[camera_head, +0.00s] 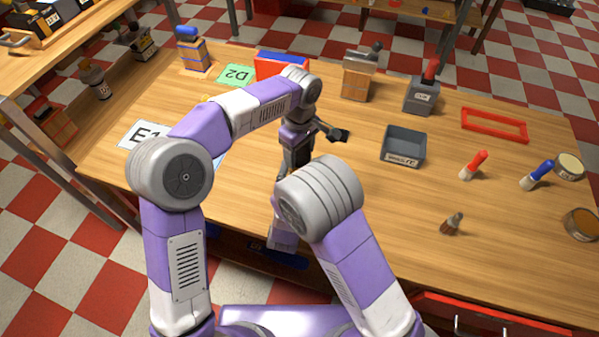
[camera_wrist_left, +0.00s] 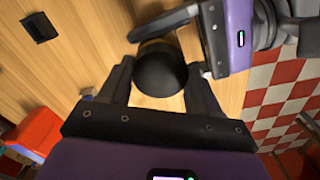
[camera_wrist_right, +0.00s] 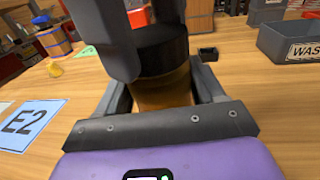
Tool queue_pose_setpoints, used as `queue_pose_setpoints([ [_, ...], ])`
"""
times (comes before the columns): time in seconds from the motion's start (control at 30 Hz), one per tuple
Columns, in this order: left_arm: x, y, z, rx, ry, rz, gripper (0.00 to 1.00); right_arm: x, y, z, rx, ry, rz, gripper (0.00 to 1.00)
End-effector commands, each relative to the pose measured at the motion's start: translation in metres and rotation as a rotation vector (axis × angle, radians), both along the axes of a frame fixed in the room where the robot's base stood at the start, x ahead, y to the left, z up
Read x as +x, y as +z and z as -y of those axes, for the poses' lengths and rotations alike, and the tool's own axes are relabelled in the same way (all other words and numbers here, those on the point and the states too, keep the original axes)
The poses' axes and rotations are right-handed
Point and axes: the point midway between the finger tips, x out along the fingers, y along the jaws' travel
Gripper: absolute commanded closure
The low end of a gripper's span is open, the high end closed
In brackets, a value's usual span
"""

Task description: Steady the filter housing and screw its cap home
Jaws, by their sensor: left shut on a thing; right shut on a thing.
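The filter housing is an amber-brown cylinder (camera_wrist_right: 165,93) standing upright on the table in the right wrist view. My right gripper (camera_wrist_right: 163,100) is shut on its sides. The black cap (camera_wrist_right: 162,48) sits at the top of the housing; whether a gap is left between them I cannot tell. In the left wrist view the cap (camera_wrist_left: 160,70) is a dark round disc seen from above. My left gripper (camera_wrist_left: 160,85) is shut on it from above. In the head view my arms hide most of the housing and cap, and the left gripper (camera_head: 297,150) shows only partly.
A grey labelled bin (camera_head: 404,147) stands right of my grippers, with a small black block (camera_head: 338,135) nearer. A red frame (camera_head: 494,124), a red-handled tool (camera_head: 473,165) and a blue-handled tool (camera_head: 538,175) lie further right. A green D2 card (camera_head: 235,74) lies behind.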

Motion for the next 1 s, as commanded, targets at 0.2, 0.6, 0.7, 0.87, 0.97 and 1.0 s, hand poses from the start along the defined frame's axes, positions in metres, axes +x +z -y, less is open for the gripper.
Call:
queue_pose_setpoints([
  [0.2,0.0004,0.0001,0.0003,-0.001,-0.335,0.002,0.74,-0.0001,0.0002,-0.0003,0.0,0.001,0.0,1.0],
  [0.6,0.0004,-0.0006,0.0006,-0.001,-1.11,0.002,0.74,-0.0001,0.0002,-0.0004,0.0,0.001,0.001,1.0],
  [0.7,0.0004,-0.0008,0.0006,0.0,-1.306,0.002,0.74,-0.0001,0.0002,-0.0004,0.0,0.001,0.0,1.0],
  [0.87,0.0002,-0.0011,0.0008,-0.001,-1.619,0.002,0.74,-0.0001,0.0002,-0.0004,0.0,0.001,0.0,1.0],
  [0.97,0.0002,-0.0013,0.0008,-0.001,-1.816,0.002,0.74,-0.0001,0.0002,-0.0005,0.0,0.001,0.0,1.0],
  [1.0,0.0002,-0.0013,0.0008,-0.001,-1.896,0.003,0.74,-0.0001,0.0002,-0.0005,0.0,0.001,0.0,1.0],
])
